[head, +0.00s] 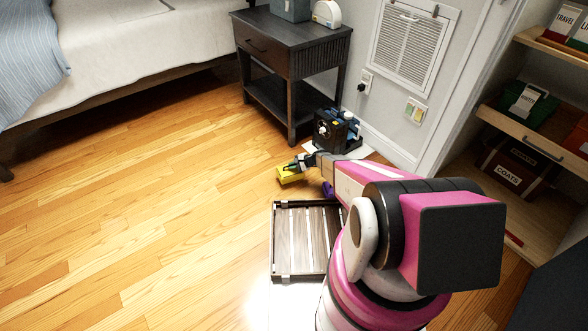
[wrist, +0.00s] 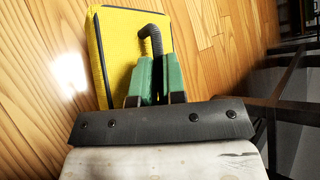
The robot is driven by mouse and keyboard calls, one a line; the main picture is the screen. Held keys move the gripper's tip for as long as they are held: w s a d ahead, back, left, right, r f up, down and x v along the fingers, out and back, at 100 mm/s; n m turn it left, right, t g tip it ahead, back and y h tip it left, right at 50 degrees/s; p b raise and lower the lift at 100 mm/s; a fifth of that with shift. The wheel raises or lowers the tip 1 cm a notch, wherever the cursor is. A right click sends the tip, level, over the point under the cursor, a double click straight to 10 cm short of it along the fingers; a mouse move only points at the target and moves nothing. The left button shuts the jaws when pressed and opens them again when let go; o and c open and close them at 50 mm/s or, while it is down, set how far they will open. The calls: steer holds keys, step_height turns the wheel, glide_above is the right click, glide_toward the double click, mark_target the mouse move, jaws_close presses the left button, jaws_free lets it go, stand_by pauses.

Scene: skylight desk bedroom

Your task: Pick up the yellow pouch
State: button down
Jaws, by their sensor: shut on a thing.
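The yellow pouch (head: 290,175) is at my gripper's tip in the head view, over the wood floor in front of the nightstand. In the wrist view the pouch (wrist: 112,50) is a flat yellow block with a dark edge and a dark curved loop (wrist: 151,38). My gripper (wrist: 158,65) has green fingers closed around the lower part of this loop. It also shows in the head view (head: 298,164). The fingers hide part of the pouch. I cannot tell whether the pouch touches the floor.
A slatted wooden tray (head: 276,240) lies on the floor beside my arm. A dark nightstand (head: 265,60) and a black box with a round grille (head: 323,133) stand behind the pouch. A purple thing (head: 328,189) is partly hidden by my arm. Floor to the left is clear.

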steer(key=s+a+r, duration=0.6)
steer(key=s, duration=0.2)
steer(key=shift+a, duration=0.2)
